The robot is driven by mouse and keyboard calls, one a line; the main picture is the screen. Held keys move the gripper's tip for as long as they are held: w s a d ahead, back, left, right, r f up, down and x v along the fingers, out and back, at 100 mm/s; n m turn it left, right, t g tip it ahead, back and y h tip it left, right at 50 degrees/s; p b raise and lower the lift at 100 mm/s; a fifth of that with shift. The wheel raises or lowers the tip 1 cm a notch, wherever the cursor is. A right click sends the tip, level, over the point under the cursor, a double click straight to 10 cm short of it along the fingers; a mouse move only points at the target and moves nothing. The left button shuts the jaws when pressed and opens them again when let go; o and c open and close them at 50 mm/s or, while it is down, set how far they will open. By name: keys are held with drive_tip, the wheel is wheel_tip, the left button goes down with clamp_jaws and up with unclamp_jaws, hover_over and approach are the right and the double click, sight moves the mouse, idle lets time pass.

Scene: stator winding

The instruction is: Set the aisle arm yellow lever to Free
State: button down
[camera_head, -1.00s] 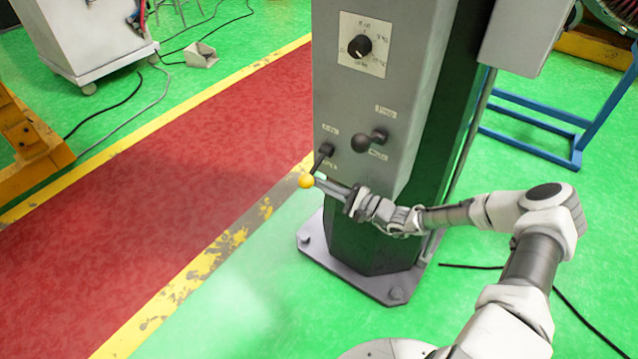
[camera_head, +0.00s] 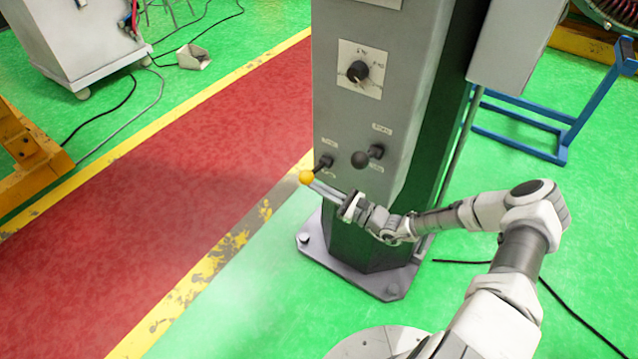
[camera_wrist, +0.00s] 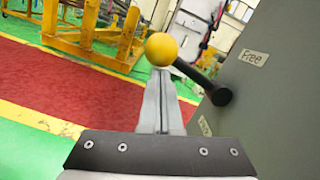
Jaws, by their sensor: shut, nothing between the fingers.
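The yellow-knobbed lever (camera_head: 306,177) sits low on the left of the grey column panel in the head view. Its black arm slants down and left from a black pivot, with labels above and below it. In the wrist view the yellow ball (camera_wrist: 161,49) is at the end of the black arm, which runs right to its pivot. A "Free" label (camera_wrist: 253,57) is on the panel above the pivot. My gripper (camera_head: 315,184) is shut and empty, its fingertips just below the ball. The wrist view shows the fingers (camera_wrist: 160,75) reaching up to the ball; contact is unclear.
A black-knobbed lever (camera_head: 368,155) is right of the yellow one, and a rotary dial (camera_head: 358,72) is above. The column's base plate (camera_head: 388,288) is bolted to the green floor. A blue frame (camera_head: 530,112) stands at the right. The red aisle (camera_head: 150,190) is clear.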

drive_tip(key=shift+r+m+p, duration=0.7)
drive_tip(key=shift+r+p, duration=0.15)
drive_tip(key=shift+r, duration=0.05)
drive_tip(key=shift+d, duration=0.1)
